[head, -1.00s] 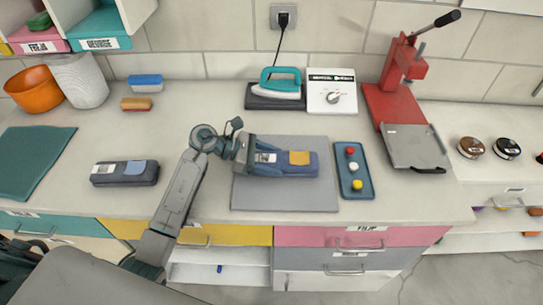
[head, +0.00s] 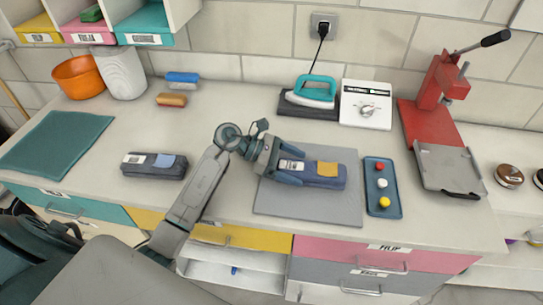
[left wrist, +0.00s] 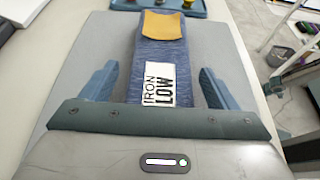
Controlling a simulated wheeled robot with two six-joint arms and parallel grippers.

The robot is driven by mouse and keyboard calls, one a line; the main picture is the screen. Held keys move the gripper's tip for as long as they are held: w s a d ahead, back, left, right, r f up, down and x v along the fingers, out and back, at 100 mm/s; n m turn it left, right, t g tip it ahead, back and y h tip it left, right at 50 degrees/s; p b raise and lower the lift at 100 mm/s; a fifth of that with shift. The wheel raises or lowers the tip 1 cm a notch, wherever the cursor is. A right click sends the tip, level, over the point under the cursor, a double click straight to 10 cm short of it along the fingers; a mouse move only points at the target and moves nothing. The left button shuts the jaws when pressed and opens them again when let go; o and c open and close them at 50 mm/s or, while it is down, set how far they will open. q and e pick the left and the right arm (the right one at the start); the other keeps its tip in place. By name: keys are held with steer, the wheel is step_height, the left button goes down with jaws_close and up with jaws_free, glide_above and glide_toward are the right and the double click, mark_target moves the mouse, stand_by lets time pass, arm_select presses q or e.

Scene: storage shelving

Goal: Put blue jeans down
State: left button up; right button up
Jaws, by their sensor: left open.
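The folded blue jeans (head: 330,174) with a yellow patch and a white label lie on the grey mat (head: 310,208). In the left wrist view the jeans (left wrist: 160,55) show a label reading "IRON LOW". My left gripper (head: 289,172) is open, with one finger on each side of the jeans' near end. In the left wrist view the fingers (left wrist: 158,88) stand apart from the fabric, with a gap on both sides. A second folded dark pair with a light blue patch (head: 153,167) lies left of my arm. My right gripper is not in view.
A teal iron (head: 312,92) and a white dial box (head: 366,108) stand behind the mat. A blue tray (head: 383,205) with red, white and yellow buttons is at its right. A red press (head: 440,95) stands farther right. A teal cloth (head: 56,145) lies at left.

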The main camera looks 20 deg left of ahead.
arm_select(q)
steer(key=b+v, duration=0.1)
steer(key=v, duration=0.2)
steer(key=b+v, duration=0.1)
steer(key=v, duration=0.1)
steer(key=b+v, duration=0.1)
steer(key=v, duration=0.2)
steer(key=shift+s+a+f, duration=0.1)
steer(key=shift+a+f, duration=0.05)
steer(key=shift+a, duration=0.2)
steer(key=shift+s+a+r+b, duration=0.2)
steer(key=shift+a+r+b, duration=0.15)
steer(key=shift+a, duration=0.2)
steer(key=shift+a+r, duration=0.15)
steer(key=shift+a, duration=0.05)
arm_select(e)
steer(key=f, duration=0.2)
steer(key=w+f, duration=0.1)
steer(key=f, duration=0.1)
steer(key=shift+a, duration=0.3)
